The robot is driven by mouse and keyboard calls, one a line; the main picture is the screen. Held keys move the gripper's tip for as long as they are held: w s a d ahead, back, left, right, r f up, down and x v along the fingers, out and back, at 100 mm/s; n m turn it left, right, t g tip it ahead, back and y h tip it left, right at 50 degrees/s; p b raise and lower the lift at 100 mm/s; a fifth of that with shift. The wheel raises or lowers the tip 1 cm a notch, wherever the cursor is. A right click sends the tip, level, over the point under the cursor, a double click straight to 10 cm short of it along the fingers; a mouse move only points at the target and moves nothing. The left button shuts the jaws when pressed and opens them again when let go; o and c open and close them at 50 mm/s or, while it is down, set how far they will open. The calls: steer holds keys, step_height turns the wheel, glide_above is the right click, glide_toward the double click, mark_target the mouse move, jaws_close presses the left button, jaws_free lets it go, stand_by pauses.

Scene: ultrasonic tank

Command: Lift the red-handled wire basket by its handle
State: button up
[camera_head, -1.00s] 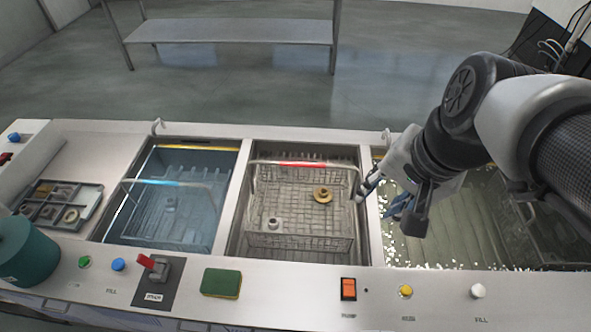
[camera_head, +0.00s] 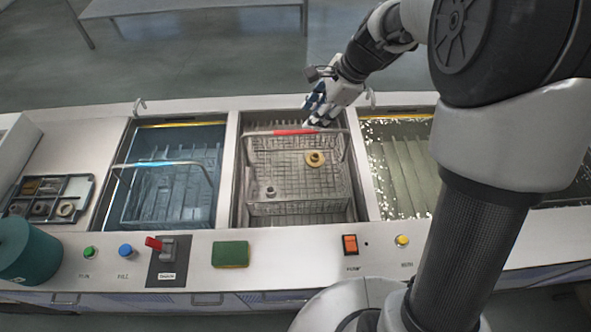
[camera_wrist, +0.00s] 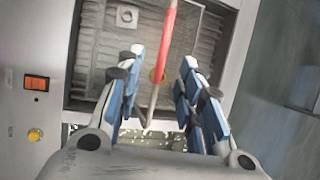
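The wire basket (camera_head: 300,208) sits in the middle tank bay, with its handle upright at the back. The handle's red grip (camera_head: 290,132) also shows in the wrist view (camera_wrist: 168,42). The basket holds a brass-coloured round part (camera_head: 315,158) and a small grey part (camera_head: 270,191). My gripper (camera_head: 318,118) is at the right end of the red grip, above the bay. In the wrist view its blue-padded fingers (camera_wrist: 162,60) are open, with the handle bar appearing between them. I cannot tell whether the fingers touch it.
The right bay (camera_head: 395,165) holds murky, speckled liquid. A green sponge (camera_head: 230,254), switches and buttons line the front panel. A teal container (camera_head: 25,250) and a parts tray (camera_head: 75,187) are at left.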

mark_target(298, 132)
steer(key=shift+w+b+x, duration=0.15)
steer(key=shift+b+x, duration=0.75)
steer(key=shift+x, duration=1.9)
steer(key=shift+w+b+x, duration=0.1)
steer(key=shift+b+x, duration=0.75)
steer(key=shift+x, duration=1.95)
steer(key=shift+d+r, duration=0.1)
steer(key=shift+d, duration=0.05)
jaws_close()
steer(key=shift+r, duration=0.1)
